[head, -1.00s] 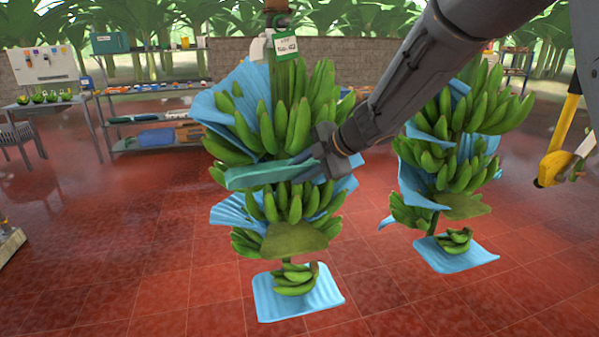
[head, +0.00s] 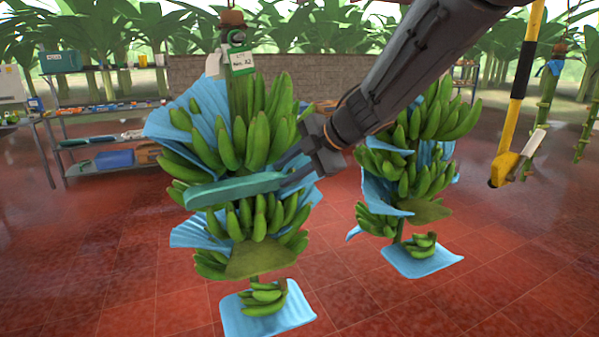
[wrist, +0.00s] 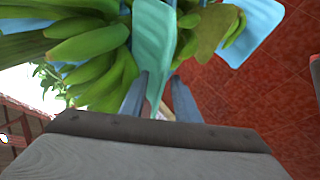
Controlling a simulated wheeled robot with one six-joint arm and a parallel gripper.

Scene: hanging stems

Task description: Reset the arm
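My gripper (head: 283,172) is in front of the right side of the nearer hanging banana stem (head: 258,135). Its two fingers stand apart, one on each side of the narrow end of a teal pad (head: 235,190). In the wrist view the gap between the fingers (wrist: 159,82) is wider than the end of the teal pad (wrist: 152,40), so the fingers look open. The pad lies across the stem between its banana hands, and its far side is partly hidden. My arm reaches down from the upper right.
A second banana stem (head: 410,180) with blue sheets hangs to the right, behind my arm. A yellow and black tool (head: 515,115) hangs further right. A shelf rack (head: 110,150) stands at the back left.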

